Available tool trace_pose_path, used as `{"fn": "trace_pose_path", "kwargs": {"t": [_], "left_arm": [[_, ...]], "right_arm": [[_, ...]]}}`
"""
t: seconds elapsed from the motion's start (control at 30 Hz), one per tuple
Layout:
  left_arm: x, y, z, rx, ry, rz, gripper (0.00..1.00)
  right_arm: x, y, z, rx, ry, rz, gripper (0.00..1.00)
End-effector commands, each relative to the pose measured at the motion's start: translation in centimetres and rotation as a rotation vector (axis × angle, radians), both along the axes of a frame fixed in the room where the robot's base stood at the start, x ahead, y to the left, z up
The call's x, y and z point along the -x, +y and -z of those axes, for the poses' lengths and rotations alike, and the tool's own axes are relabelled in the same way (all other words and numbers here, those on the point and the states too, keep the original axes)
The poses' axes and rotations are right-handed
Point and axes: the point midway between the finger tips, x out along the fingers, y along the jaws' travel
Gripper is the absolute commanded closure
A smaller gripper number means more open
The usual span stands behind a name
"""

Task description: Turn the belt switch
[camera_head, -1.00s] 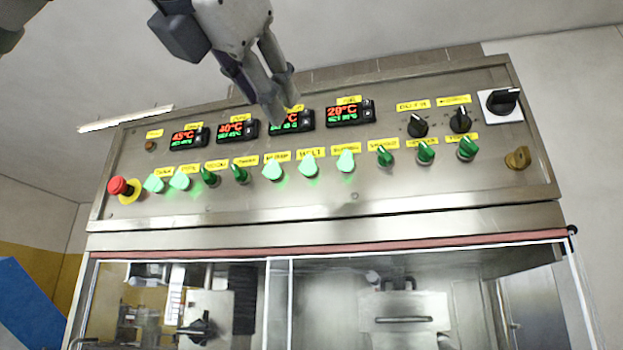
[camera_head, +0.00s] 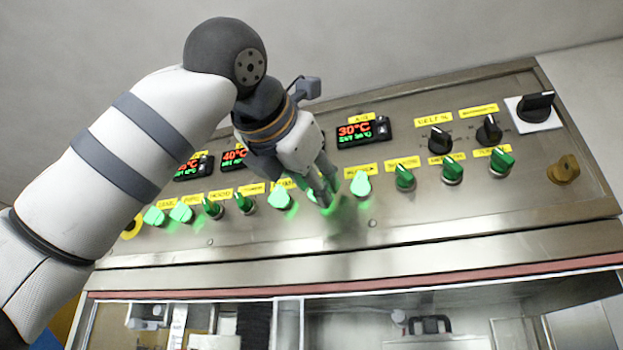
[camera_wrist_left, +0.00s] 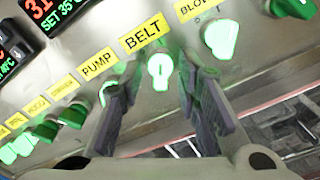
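The belt switch (camera_wrist_left: 160,68) is a glowing green knob under the yellow BELT label (camera_wrist_left: 143,36) in the left wrist view. In the head view it is mostly hidden behind my left gripper (camera_head: 325,200), whose fingers point down at the panel. In the wrist view, the fingers of my left gripper (camera_wrist_left: 160,82) are apart, one on each side of the belt switch. I see a gap between them and the knob, but cannot tell how near the fingertips are to the panel. My right gripper is not in view.
A lit blower switch (camera_head: 360,184) stands close to the right of my fingers, and a lit pump switch (camera_head: 281,197) to the left. More green switches, black knobs (camera_head: 440,140) and a temperature display (camera_head: 364,132) share the steel panel (camera_head: 400,222).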

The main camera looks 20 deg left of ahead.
Motion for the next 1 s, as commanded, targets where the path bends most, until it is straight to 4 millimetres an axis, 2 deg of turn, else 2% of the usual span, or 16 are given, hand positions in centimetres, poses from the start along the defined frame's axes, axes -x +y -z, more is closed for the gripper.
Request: {"fn": "trace_pose_path", "kwargs": {"t": [0.17, 0.27, 0.3, 0.33, 0.73, 1.0], "left_arm": [[-0.1, 0.0, 0.1, 0.0, 0.001, 0.0, 0.7], [-0.1, 0.0, 0.1, 0.0, 0.002, 0.0, 0.88], [-0.1, 0.0, 0.1, 0.0, 0.002, 0.0, 0.97], [-0.1, 0.0, 0.1, 0.0, 0.002, 0.0, 1.0], [0.0, 0.0, 0.0, 0.034, 0.001, -0.001, 1.0], [0.3, 0.0, -0.2, 0.202, 0.004, 0.0, 1.0]], "right_arm": [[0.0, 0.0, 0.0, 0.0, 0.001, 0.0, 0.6], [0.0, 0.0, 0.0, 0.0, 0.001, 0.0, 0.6], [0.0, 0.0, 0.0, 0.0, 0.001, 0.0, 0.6], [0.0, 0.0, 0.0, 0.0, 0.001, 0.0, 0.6], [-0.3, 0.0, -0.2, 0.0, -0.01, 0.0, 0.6], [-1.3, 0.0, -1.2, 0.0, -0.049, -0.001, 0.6]]}}
